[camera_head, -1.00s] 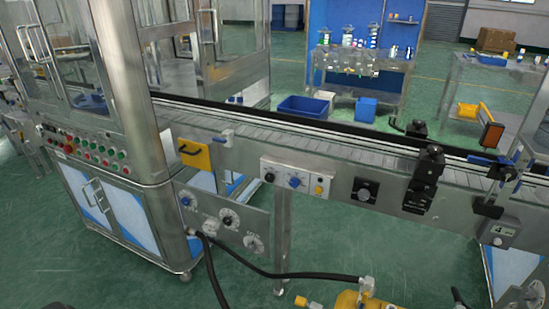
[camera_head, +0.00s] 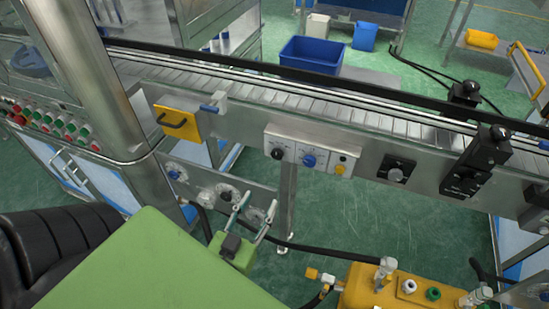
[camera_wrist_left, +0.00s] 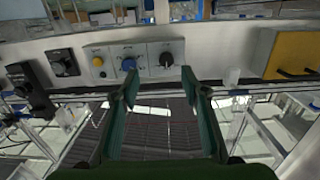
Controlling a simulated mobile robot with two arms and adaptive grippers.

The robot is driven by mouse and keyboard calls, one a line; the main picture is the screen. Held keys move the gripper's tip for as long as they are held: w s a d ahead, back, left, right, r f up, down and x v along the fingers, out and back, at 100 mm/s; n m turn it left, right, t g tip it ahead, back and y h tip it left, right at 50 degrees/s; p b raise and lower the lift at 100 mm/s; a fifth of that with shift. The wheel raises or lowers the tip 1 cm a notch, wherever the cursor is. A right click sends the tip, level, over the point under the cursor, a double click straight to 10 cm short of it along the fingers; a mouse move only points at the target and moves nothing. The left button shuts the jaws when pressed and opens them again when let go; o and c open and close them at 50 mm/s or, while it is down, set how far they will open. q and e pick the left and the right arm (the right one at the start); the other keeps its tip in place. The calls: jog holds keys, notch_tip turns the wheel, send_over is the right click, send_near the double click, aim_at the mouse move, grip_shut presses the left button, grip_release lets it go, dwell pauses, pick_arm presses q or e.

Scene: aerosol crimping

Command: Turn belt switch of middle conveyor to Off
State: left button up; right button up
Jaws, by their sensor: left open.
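A control box on the front of the conveyor (camera_head: 400,128) carries a black knob (camera_head: 277,154), a blue knob (camera_head: 309,160) and a yellow button (camera_head: 340,169). I cannot read which is the belt switch or its setting. My left gripper (camera_head: 258,203) is open and empty, in front of and below the box in the head view. In the left wrist view the open fingers (camera_wrist_left: 160,80) frame the black knob (camera_wrist_left: 166,60) beyond them, apart from it. The blue knob (camera_wrist_left: 128,64) is near the left finger there, with the yellow button (camera_wrist_left: 98,62) further left. My right gripper is not seen.
A yellow plate with a handle (camera_head: 175,122) is left of the box. Another knob plate (camera_head: 396,172) and a black bracket (camera_head: 480,165) are to its right. Dials sit on a lower panel (camera_head: 222,193). A yellow machine (camera_head: 420,292) stands at the lower right.

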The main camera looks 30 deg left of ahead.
aim_at(276, 155)
pick_arm(q)
jog(key=shift+y, duration=0.4)
jog(key=r+x, duration=0.1)
jog(key=x, duration=0.3)
jog(key=r+p+x, duration=0.1)
jog(key=x, duration=0.4)
jog(key=r+p+x, duration=0.1)
jog(key=x, duration=0.3)
jog(key=shift+w+a+r, duration=0.1)
jog(key=shift+w+a, duration=0.15)
jog(key=shift+a, duration=0.2)
jog(key=shift+w, duration=0.2)
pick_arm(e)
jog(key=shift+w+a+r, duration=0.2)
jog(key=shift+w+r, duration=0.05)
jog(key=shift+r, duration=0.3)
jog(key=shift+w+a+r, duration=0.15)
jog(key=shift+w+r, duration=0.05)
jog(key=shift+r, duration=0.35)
pick_arm(q)
jog(key=c, duration=1.1)
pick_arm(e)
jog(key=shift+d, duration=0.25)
